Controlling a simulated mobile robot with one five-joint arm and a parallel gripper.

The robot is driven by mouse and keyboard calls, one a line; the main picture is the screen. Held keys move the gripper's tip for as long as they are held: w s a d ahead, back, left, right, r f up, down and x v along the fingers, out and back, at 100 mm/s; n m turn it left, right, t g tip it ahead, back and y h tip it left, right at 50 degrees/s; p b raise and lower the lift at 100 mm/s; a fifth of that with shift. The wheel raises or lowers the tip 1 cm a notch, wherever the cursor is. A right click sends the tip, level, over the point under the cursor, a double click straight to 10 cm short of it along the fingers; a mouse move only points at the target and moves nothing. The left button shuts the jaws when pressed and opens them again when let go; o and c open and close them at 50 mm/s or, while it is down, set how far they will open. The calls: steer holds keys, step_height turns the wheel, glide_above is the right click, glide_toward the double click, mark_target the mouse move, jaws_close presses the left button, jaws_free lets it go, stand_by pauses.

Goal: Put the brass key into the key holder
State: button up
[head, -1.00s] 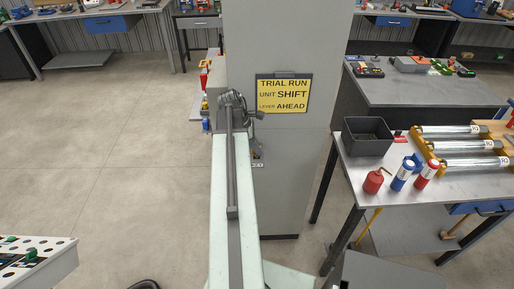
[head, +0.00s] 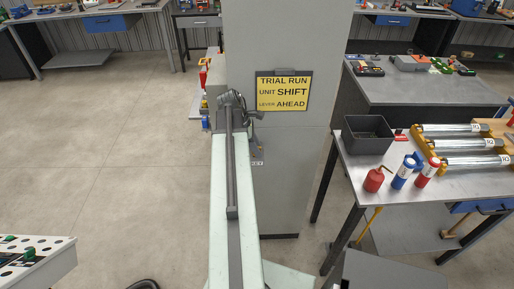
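My arm reaches away from me up the middle of the head view. Its grey wrist and my gripper (head: 257,146) are at the far end, close against the front of the tall grey cabinet (head: 285,190), below its yellow sign. The gripper is small and partly hidden by the arm, so I cannot tell whether its fingers are open or hold anything. I cannot make out the brass key or the key holder. A small pale label (head: 257,163) shows on the cabinet just below the gripper.
The yellow sign (head: 283,92) reads "TRIAL RUN UNIT SHIFT LEVER AHEAD". A white perforated rack (head: 35,265) stands lower left. Floor at left is open.

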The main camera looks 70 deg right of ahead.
steer(key=p+v, duration=0.6)
steer(key=v, duration=0.1)
steer(key=shift+r, duration=0.25)
steer(key=shift+w, duration=0.1)
